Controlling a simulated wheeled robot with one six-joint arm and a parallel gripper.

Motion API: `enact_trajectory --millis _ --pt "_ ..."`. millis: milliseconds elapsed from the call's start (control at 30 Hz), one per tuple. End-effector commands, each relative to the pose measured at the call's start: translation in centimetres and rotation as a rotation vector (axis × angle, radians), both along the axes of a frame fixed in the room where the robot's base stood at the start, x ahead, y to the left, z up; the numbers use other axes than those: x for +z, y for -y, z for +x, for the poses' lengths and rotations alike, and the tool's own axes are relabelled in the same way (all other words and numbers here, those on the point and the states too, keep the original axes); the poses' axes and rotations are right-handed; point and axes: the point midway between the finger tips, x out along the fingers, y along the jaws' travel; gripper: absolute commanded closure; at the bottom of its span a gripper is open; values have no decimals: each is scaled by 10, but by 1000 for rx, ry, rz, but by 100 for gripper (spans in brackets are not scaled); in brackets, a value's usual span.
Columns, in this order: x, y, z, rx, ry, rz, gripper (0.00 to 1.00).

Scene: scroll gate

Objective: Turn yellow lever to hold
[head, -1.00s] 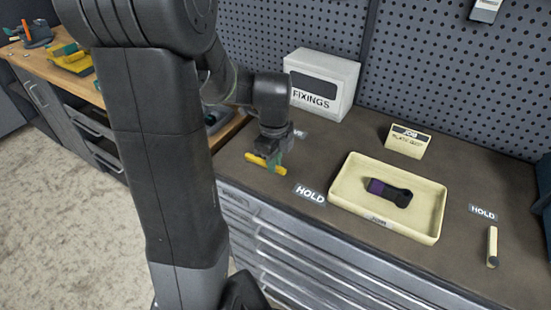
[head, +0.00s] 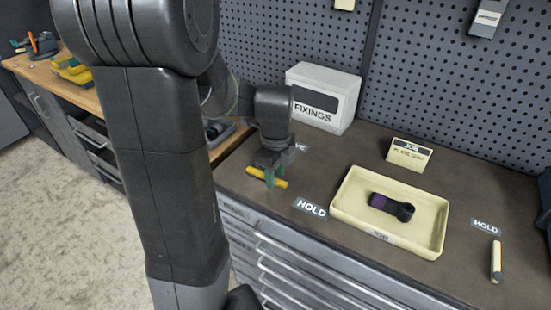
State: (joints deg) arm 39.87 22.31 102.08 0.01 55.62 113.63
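The yellow lever (head: 280,184) lies near the front left edge of the brown worktop in the head view. It slants from upper left to lower right, and its middle is partly hidden by a green fingertip. My gripper (head: 271,176) points down at the lever, with green fingertips at its middle. One fingertip shows in front of the lever. Whether the fingers press on it or stand apart is too small to tell. A HOLD label (head: 311,207) is on the worktop to the right of the lever. Another label behind the gripper is mostly hidden.
A cream tray (head: 345,211) holding a dark and purple part stands right of the lever. A white FIXINGS box (head: 344,84) and a small job card (head: 409,154) stand behind. A cream lever (head: 495,262) with its own HOLD label (head: 486,227) is at far right.

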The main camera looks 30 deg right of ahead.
Motion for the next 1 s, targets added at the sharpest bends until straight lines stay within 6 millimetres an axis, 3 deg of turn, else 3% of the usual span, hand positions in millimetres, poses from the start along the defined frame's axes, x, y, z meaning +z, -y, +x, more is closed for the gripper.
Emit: enact_trajectory --millis 400,600,1000 --pt "88 1 1 0 4 -4 64" --pt "120 1 0 -1 2 -1 64" --pt "132 0 0 -1 0 0 64"
